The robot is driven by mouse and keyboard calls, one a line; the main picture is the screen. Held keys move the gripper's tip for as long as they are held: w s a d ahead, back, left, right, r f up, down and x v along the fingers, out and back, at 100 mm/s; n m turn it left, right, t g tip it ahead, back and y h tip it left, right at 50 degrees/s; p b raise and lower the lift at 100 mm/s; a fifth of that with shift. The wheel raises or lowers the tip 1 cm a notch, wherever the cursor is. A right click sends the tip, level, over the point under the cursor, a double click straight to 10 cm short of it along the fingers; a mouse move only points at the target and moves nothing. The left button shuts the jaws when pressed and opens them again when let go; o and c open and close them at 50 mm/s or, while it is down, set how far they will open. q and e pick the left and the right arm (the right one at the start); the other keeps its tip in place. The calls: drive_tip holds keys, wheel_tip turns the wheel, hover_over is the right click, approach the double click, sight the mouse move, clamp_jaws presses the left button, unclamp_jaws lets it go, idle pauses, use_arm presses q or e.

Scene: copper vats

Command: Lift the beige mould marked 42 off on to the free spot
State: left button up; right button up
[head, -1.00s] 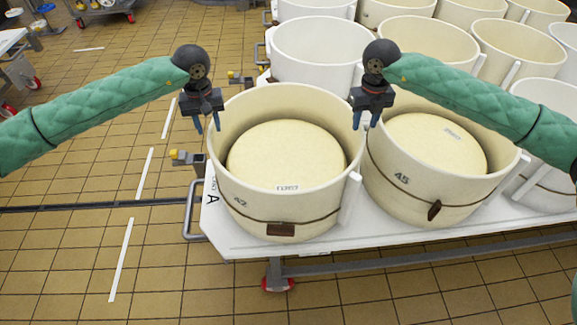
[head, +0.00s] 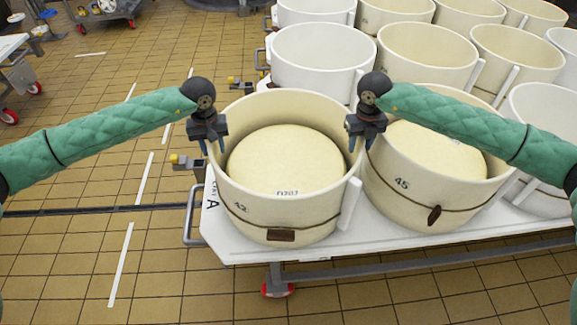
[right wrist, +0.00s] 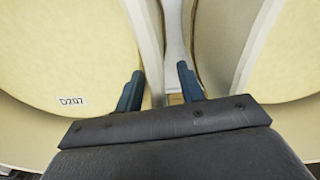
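The beige mould marked 42 (head: 290,235) is a round open tub with a brown band, at the near left corner of a white trolley (head: 225,235). A pale round block (head: 285,160) lies inside it, and its label reads D207 in the right wrist view (right wrist: 72,101). My left gripper (head: 212,149) is open at the mould's left rim, fingers pointing down. My right gripper (head: 361,147) is open at its right rim, by the mould marked 45. In the right wrist view its two fingers (right wrist: 160,90) stand apart with mould 42's wall between them. Contact cannot be told.
The beige mould marked 45 (head: 415,205) stands close on the right, also holding a pale block. More white and beige moulds (head: 320,52) fill the trolley behind.

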use_arm(q)
drive_tip(key=shift+f, duration=0.35)
use_arm(e)
drive_tip(key=shift+f, duration=0.35)
use_arm(q)
clamp_jaws()
use_arm(e)
clamp_jaws()
use_arm(q)
drive_tip(key=shift+r, duration=0.1)
use_arm(e)
drive_tip(key=shift+r, duration=0.1)
idle(0.5)
